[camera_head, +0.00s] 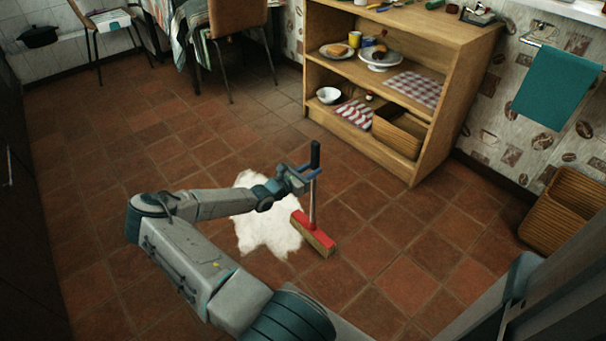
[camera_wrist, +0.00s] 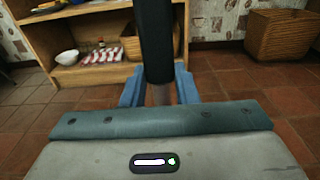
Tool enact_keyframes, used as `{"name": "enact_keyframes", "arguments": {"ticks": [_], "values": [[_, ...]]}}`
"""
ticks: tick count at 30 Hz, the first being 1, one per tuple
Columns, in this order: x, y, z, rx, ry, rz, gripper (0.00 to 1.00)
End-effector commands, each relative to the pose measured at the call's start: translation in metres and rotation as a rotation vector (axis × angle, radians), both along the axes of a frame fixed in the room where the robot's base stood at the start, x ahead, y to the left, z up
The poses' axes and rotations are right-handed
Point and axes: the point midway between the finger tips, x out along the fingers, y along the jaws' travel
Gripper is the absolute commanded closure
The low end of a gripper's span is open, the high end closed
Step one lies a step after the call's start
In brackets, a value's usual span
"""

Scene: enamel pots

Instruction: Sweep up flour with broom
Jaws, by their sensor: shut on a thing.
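The broom (camera_head: 313,235) stands about upright on the tiled floor, with a black grip, a metal stick and a red head with tan bristles. My gripper (camera_head: 309,173) is shut on the broom's stick just below the black grip. The wrist view shows the black grip (camera_wrist: 153,40) rising between my blue fingers; the broom head is hidden there. The flour (camera_head: 266,215) is a white irregular patch on the floor, left of the broom head. My arm crosses in front of part of it. The broom head is at the patch's right edge; I cannot tell whether they touch.
A wooden shelf unit (camera_head: 447,92) with dishes stands behind and right of the broom. A wicker basket (camera_head: 566,212) is at the right wall. Chairs (camera_head: 236,22) and a cloth-covered table (camera_head: 180,22) are at the back. The floor left of the flour is clear.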

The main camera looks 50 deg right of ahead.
Motion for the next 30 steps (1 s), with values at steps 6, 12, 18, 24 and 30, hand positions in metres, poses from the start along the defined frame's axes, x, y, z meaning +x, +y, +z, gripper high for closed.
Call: {"name": "enact_keyframes", "arguments": {"ticks": [6, 12, 18, 24, 30], "values": [[-0.009, -0.035, 0.0, -0.003, 0.001, -0.002, 1.0], [-0.017, -0.065, -0.002, -0.004, 0.0, -0.002, 1.0], [-0.022, -0.09, -0.004, -0.001, -0.001, -0.002, 1.0], [-0.022, -0.093, -0.003, 0.001, 0.0, 0.0, 1.0], [-0.016, -0.068, -0.001, 0.005, 0.001, 0.003, 1.0]]}}
